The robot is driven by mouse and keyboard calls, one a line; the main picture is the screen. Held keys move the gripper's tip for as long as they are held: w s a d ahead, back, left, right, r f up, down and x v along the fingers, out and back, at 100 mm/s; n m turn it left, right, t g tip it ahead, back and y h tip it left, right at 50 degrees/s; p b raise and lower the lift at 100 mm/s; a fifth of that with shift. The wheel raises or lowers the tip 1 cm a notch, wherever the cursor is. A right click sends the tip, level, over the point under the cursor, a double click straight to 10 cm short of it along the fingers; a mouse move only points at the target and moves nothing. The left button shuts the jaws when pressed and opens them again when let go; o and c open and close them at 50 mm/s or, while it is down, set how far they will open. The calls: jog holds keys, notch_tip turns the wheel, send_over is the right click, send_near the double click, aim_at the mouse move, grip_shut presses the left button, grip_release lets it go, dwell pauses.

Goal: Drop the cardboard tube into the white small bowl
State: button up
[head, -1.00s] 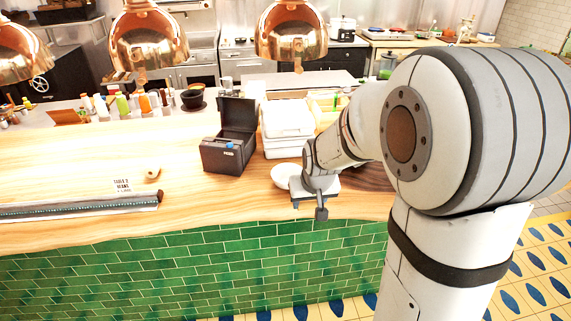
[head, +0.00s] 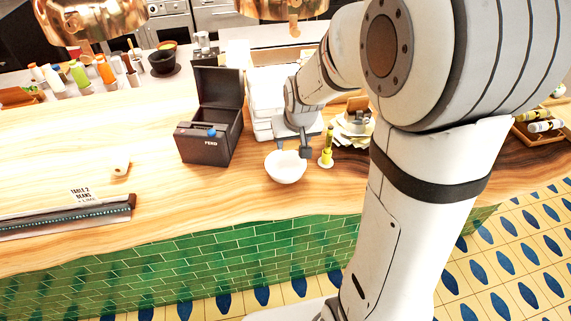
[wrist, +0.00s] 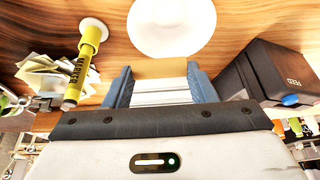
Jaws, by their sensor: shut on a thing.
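The white small bowl (head: 285,168) stands on the wooden counter near its front edge; the wrist view also shows it (wrist: 172,25), just beyond the fingers. The inside that shows looks empty. My gripper (head: 305,152) is above the counter at the bowl's far right rim. In the wrist view, its two blue fingers are shut on a tan piece, the cardboard tube (wrist: 162,68). In the head view, the tube is hidden or too small to tell.
A yellow marker (wrist: 78,70) stands upright in a white base close to the bowl, with a pile of papers (wrist: 48,78) beside it. A black box with an open lid (head: 208,140) stands on the bowl's other side. A small tan roll (head: 121,168) lies farther left.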

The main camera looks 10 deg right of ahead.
jog(key=b, duration=0.3)
send_over(292, 174)
jog(key=shift+w+f, duration=0.1)
jog(key=shift+f, duration=2.6)
jog(key=o, duration=1)
jog(key=shift+o, duration=0.2)
jog(key=shift+r, duration=0.15)
jog(key=shift+b+v, duration=0.6)
jog(key=shift+v, duration=3.25)
